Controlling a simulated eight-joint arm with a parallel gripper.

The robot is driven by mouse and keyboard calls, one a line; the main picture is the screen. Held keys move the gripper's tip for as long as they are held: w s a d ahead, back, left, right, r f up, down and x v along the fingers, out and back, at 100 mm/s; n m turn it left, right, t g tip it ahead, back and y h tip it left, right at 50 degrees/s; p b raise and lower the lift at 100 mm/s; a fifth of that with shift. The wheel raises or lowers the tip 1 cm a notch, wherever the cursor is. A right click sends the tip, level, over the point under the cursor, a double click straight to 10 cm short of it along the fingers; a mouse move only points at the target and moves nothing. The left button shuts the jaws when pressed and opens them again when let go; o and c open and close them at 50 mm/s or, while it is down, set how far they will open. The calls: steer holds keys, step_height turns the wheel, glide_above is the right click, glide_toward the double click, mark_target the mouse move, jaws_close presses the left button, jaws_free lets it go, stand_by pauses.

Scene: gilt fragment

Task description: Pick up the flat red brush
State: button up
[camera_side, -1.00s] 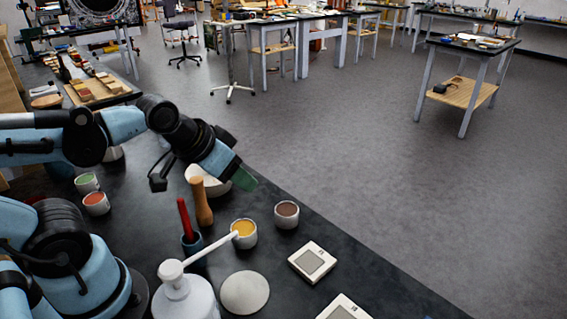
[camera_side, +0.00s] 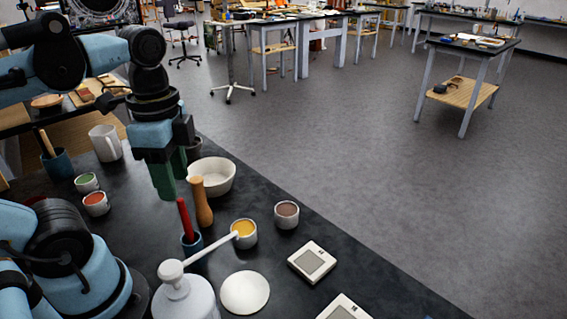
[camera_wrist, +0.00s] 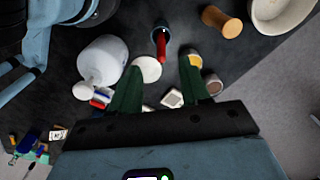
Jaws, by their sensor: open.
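The flat red brush (camera_side: 184,216) stands handle up in a small blue cup (camera_side: 192,243) on the dark bench. Its head is hidden inside the cup. The brush also shows in the wrist view (camera_wrist: 161,45), with the cup (camera_wrist: 158,24) around its far end. My gripper (camera_side: 164,195) points down with green fingers, above and slightly behind the brush in the side view. In the wrist view the fingers of my gripper (camera_wrist: 160,64) are spread and hold nothing. The red handle lies between their lines, beyond the tips.
A wooden pestle-like piece (camera_side: 202,203) stands close beside the brush, with a white bowl (camera_side: 225,181) behind. A white pump bottle (camera_side: 186,300), white disc (camera_side: 245,292) and yellow paint cup (camera_side: 244,240) are nearer. A white mug (camera_side: 106,146) stands left.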

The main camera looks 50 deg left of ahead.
mark_target(184, 214)
steer(key=shift+w+f, duration=0.1)
steer(key=shift+f, duration=4.4)
jaws_close()
